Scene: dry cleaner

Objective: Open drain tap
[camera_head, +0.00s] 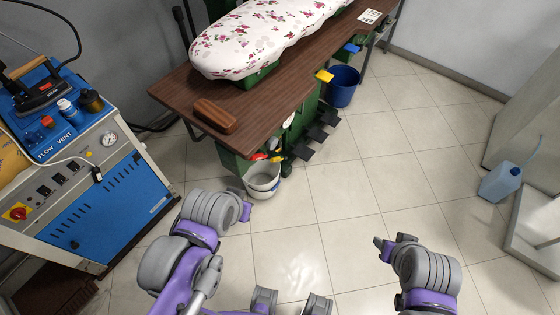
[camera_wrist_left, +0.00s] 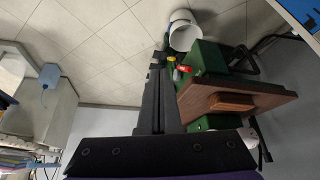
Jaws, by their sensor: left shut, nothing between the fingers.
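A small tap with a red handle (camera_head: 259,157) and a yellow part (camera_head: 276,159) is low on the front of the green ironing machine (camera_head: 235,162), above a white bucket (camera_head: 262,180). In the left wrist view the red handle (camera_wrist_left: 184,69) and yellow part (camera_wrist_left: 176,76) show just beyond the fingers, near the white bucket (camera_wrist_left: 183,36). Whether the tap is open is too small to tell. My left gripper (camera_head: 238,192) is in front of the bucket, apart from the tap; its fingers (camera_wrist_left: 160,75) are shut and empty. My right gripper (camera_head: 384,244) is over bare floor; its fingers are unclear.
A brown tabletop (camera_head: 275,100) overhangs the machine, carrying a flowered ironing board (camera_head: 265,35). Dark pedals (camera_head: 315,140) and a blue bucket (camera_head: 342,87) stand to the right. A blue steam unit (camera_head: 120,195) stands left. The tiled floor (camera_head: 385,185) is clear in the middle.

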